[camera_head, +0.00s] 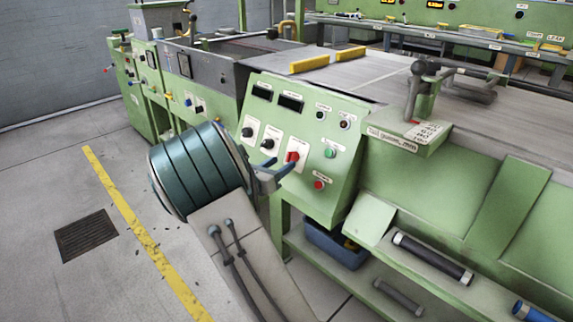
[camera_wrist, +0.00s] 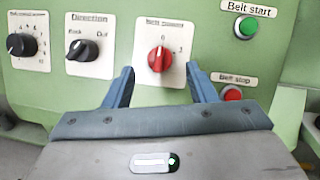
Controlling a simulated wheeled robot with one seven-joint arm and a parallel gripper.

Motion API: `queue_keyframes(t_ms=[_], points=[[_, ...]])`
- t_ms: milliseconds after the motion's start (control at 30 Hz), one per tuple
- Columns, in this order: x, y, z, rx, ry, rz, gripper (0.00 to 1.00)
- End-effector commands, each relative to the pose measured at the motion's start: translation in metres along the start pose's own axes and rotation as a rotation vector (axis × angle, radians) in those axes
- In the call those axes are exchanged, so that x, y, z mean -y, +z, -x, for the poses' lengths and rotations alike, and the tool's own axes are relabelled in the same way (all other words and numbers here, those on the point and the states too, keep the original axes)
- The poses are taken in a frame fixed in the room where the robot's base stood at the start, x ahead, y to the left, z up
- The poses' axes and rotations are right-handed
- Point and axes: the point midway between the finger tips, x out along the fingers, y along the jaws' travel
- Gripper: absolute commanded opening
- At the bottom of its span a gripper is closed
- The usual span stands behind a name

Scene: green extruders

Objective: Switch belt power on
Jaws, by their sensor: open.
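The belt power switch is a red rotary knob (camera_wrist: 160,59) on a white plate; the head view shows the same red knob (camera_head: 293,157) on the green sloped control panel (camera_head: 338,182). Its white pointer mark looks upright, toward the 0 at the top of the plate; a 1 is marked at the upper right. My gripper (camera_wrist: 160,72) is open, its two blue fingers to the lower left and lower right of the knob. In the head view my gripper (camera_head: 285,165) is close in front of the panel. No contact with the knob is visible.
A green belt start button (camera_wrist: 246,27) and a red belt stop button (camera_wrist: 232,94) lie right of the knob. A black direction knob (camera_wrist: 82,50) and another black knob (camera_wrist: 21,45) are to the left. A blue bin (camera_head: 335,245) stands under the panel.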

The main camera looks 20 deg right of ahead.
Motion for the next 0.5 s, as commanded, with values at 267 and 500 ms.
queue_keyframes(t_ms=[267,500], points=[[0.000,-0.001,-0.033,0.000,-0.001,-0.001,0.51],[0.000,0.000,-0.037,0.000,0.001,0.000,0.51]])
